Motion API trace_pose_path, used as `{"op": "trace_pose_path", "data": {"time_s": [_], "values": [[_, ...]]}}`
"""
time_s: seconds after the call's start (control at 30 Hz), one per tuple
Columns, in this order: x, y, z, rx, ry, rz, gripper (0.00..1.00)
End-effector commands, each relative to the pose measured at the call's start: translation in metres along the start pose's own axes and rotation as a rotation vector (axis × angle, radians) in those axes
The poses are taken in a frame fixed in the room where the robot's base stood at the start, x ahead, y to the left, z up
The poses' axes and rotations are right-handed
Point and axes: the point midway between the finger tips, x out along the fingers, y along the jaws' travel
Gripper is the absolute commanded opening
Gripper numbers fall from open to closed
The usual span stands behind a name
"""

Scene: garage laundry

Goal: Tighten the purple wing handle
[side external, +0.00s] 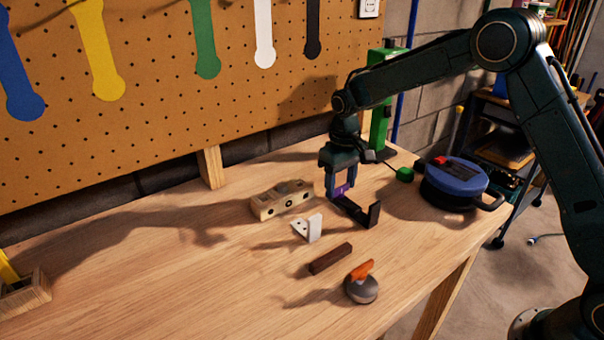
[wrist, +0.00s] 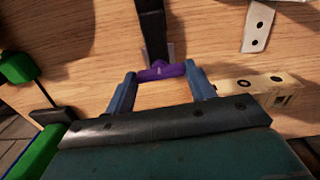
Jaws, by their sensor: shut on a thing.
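The purple wing handle (wrist: 161,71) sits at the end of a black bracket (wrist: 152,28) on the bench. In the side view the handle (side external: 342,189) shows between my gripper's fingers, beside the black bracket (side external: 358,211). My gripper (wrist: 163,78) reaches down from above, with one blue finger at each end of the handle. It is shut on the handle; it also shows in the side view (side external: 340,190). The fingers hide part of the handle in the side view.
A wooden block with holes (side external: 282,199) stands left of my gripper. A white bracket (side external: 313,228), a dark brown bar (side external: 330,259) and a grey knob with an orange handle (side external: 361,283) lie nearer. A blue-topped round device (side external: 455,178) stands right. The bench's left is mostly clear.

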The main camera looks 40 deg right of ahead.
Motion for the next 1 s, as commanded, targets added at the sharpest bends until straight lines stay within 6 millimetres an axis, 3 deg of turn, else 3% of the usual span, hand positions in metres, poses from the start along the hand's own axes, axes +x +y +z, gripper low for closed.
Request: {"op": "trace_pose_path", "data": {"time_s": [1.0], "values": [[-0.0022,0.0004,-0.0010,0.580,0.004,-0.001,0.32]]}}
